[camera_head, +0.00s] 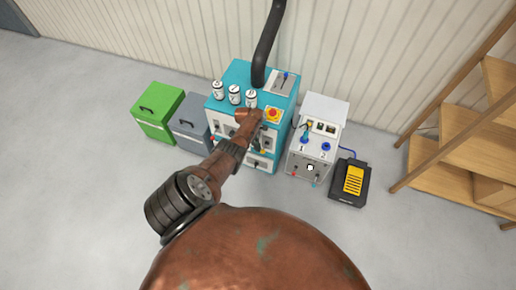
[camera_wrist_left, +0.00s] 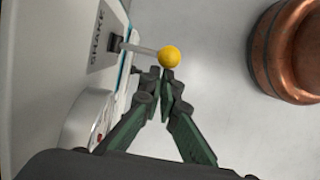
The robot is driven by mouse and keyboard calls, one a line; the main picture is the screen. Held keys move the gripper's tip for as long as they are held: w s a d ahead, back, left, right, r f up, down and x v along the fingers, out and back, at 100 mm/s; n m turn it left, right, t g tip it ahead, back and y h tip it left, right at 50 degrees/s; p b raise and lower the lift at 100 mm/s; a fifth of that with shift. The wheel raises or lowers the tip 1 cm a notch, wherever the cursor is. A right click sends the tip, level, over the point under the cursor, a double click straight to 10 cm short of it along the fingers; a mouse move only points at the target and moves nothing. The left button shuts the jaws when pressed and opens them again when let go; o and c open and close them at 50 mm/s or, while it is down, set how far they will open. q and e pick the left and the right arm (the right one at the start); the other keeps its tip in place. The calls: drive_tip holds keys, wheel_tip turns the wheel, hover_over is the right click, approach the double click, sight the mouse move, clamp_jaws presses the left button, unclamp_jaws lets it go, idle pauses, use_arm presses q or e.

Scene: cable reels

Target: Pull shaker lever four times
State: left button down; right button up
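The shaker lever is a thin rod ending in a yellow ball knob (camera_wrist_left: 169,56), in the left wrist view. It sticks out from a slot in a pale panel marked SHAKE (camera_wrist_left: 98,38). My left gripper (camera_wrist_left: 161,75) has its two fingertips close together right at the knob, overlapping it in the picture. The fingers look shut, with the knob beyond the tips rather than between them; I cannot tell whether they touch. In the head view the teal machine (camera_head: 238,76) stands against the wall, my left arm reaching its front and hiding the lever. My right gripper is not in view.
Green (camera_head: 157,108) and grey (camera_head: 189,120) boxes stand left of the machine. A white control box (camera_head: 322,110) and a black pedal unit with a yellow plate (camera_head: 352,181) are on its right. Wooden shelves (camera_head: 450,130) stand far right. The front floor is clear.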

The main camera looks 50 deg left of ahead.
use_arm(q)
drive_tip(key=shift+w+d+r+p, duration=0.15)
drive_tip(key=shift+w+r+p, duration=0.05)
drive_tip(key=shift+r+p, duration=0.6)
drive_tip(key=shift+s, duration=0.1)
drive_tip(key=v, duration=1.2)
idle(0.3)
